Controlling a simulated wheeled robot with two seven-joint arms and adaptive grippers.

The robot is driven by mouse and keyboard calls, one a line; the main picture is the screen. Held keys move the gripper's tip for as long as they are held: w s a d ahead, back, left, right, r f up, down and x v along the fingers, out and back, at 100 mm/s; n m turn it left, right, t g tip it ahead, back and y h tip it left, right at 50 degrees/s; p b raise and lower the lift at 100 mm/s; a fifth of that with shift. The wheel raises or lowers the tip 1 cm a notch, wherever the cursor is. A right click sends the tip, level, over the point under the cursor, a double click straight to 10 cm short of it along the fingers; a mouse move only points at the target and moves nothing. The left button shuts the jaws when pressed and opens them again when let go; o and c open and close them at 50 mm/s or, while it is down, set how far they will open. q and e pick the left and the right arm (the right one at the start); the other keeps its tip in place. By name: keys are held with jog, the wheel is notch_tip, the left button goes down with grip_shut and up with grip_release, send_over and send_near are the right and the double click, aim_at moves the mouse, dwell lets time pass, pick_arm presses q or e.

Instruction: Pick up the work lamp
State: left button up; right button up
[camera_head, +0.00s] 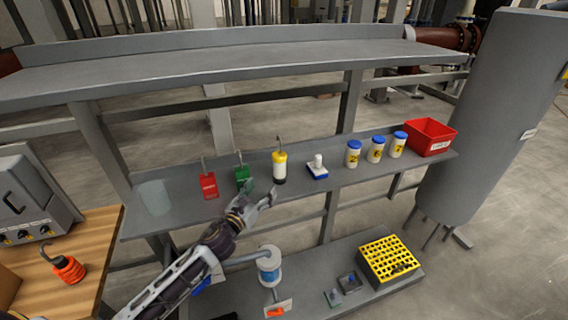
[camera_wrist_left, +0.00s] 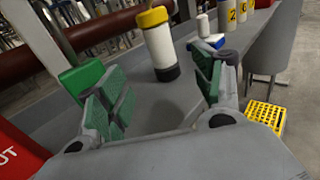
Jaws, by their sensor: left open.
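The work lamp (camera_head: 280,168) is a white cylinder with a yellow top, a black base and a hook above. It stands upright on the middle shelf. In the left wrist view, the lamp (camera_wrist_left: 160,46) stands beyond the fingertips, roughly between them in the picture, its hook out of frame. My left gripper (camera_head: 261,194) is open and empty, at the shelf's front edge, just in front of the lamp and apart from it. Its green-padded fingers show in the left wrist view (camera_wrist_left: 164,88). My right gripper is not in view.
A green padlock-like block (camera_head: 242,177) and a red one (camera_head: 208,185) stand left of the lamp. A small blue-and-white item (camera_head: 317,168), several blue-lidded jars (camera_head: 376,150) and a red bin (camera_head: 430,138) stand to the right. An upper shelf (camera_head: 230,65) lies above and behind.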

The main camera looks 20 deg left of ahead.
aim_at(276, 171)
pick_arm(q)
jog(key=shift+r, duration=0.1)
jog(key=shift+s, duration=0.1)
jog(key=shift+w+d+r, duration=0.1)
jog(key=shift+w+d, duration=0.05)
jog(key=shift+w, duration=0.7)
jog(key=shift+w+d, duration=0.1)
jog(key=shift+w, duration=0.5)
jog(key=shift+w+d+p, duration=0.2)
jog(key=shift+w+p, duration=0.05)
jog(key=shift+w, duration=0.6)
jog(key=shift+w+d+p, duration=0.15)
jog(key=shift+w+p, duration=0.1)
jog(key=shift+w, duration=0.55)
jog(key=shift+w+d, duration=0.25)
jog(key=shift+w, duration=0.9)
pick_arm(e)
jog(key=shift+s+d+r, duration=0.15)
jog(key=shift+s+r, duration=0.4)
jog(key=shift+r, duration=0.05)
